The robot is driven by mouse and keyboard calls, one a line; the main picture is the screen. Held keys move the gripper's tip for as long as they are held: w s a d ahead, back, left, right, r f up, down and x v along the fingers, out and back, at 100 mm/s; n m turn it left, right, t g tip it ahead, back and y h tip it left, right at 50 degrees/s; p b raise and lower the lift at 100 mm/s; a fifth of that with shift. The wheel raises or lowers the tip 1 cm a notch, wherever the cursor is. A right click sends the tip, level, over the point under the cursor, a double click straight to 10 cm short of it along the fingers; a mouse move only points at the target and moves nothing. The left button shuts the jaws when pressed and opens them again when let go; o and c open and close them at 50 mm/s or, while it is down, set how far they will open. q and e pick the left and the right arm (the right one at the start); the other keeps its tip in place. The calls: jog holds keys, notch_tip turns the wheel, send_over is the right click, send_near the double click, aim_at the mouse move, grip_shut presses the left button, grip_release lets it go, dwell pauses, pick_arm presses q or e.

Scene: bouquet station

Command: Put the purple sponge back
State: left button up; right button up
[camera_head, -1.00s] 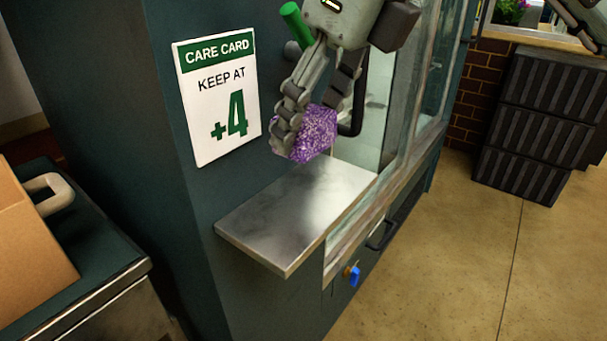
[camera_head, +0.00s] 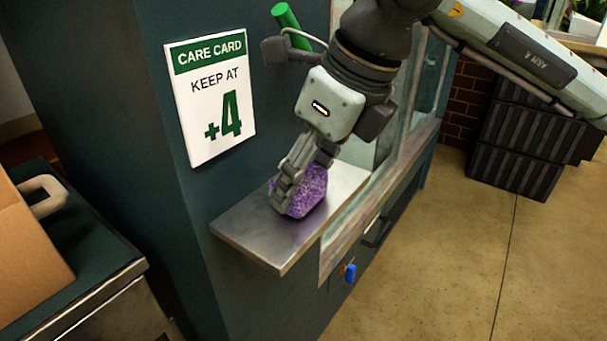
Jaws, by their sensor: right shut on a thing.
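The purple sponge (camera_head: 308,193) is a speckled block at the metal shelf (camera_head: 262,238) on the front of the dark green cabinet. My right gripper (camera_head: 294,196) comes down from above and is shut on the sponge. The sponge is low over the shelf's middle, and its underside looks to be at or very near the surface; I cannot tell whether it touches. The gripper fingers hide the sponge's left side. My left gripper is not in view.
A white care card (camera_head: 211,95) is on the cabinet wall left of the shelf. A green cylinder (camera_head: 286,17) sticks out above. A blue-tagged key (camera_head: 350,273) hangs below the shelf. A cardboard box (camera_head: 32,255) stands at left; dark crates (camera_head: 520,150) stand at right.

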jog(key=o, duration=1.1)
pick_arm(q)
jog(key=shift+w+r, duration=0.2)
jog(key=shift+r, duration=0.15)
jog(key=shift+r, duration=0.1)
pick_arm(e)
jog(key=shift+r, duration=0.1)
jog(key=shift+v, duration=1)
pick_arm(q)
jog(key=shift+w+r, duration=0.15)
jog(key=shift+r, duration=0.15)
pick_arm(e)
jog(key=v, duration=1)
jog(key=shift+a+r, duration=0.1)
